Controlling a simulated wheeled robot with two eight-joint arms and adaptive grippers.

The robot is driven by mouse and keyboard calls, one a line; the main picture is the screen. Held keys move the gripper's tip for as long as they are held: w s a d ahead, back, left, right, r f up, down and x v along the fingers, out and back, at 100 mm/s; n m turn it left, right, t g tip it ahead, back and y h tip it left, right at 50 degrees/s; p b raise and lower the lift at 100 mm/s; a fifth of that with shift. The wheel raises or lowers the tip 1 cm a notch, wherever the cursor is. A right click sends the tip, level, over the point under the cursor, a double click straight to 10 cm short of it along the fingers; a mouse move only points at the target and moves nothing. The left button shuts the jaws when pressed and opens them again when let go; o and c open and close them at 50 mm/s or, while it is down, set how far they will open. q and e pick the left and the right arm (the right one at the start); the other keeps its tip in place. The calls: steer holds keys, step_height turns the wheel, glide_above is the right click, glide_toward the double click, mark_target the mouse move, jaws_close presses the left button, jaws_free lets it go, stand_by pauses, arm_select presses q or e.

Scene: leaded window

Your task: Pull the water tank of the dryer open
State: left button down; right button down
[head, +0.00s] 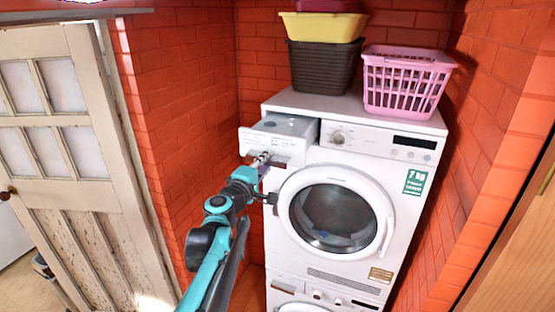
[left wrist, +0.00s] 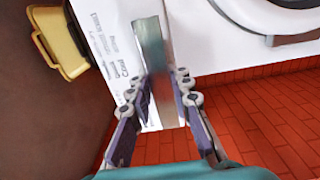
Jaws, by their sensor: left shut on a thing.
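The white dryer (head: 325,245) has a round door and a control panel. Its water tank (head: 285,126) at the upper left sticks out of the front, with its open top showing. My left gripper (head: 262,158) is at the lower front of the tank. In the left wrist view the gripper (left wrist: 160,88) has its two fingers on either side of a grey grip strip (left wrist: 151,45) on the tank's white, printed front (left wrist: 112,35), and is shut on it. My right gripper is not in view.
A pink basket (head: 408,80), a dark basket (head: 322,66) and a yellow tub (head: 322,27) stand on the dryer. Another machine (head: 310,303) is below it. Red brick walls (head: 180,100) enclose it closely. A worn white door (head: 70,150) is at left.

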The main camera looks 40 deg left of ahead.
arm_select(q)
steer(key=v, duration=0.3)
steer(key=shift+s+d+f, duration=0.1)
steer(key=shift+f, duration=0.05)
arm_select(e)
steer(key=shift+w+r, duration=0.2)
arm_select(q)
steer(key=c, duration=1.5)
jaws_free()
steer(key=shift+c, duration=0.2)
steer(key=shift+o, duration=0.5)
steer(key=shift+w+f, duration=0.1)
steer(key=shift+w, duration=0.3)
steer(key=v, duration=0.7)
steer(key=shift+s, duration=0.2)
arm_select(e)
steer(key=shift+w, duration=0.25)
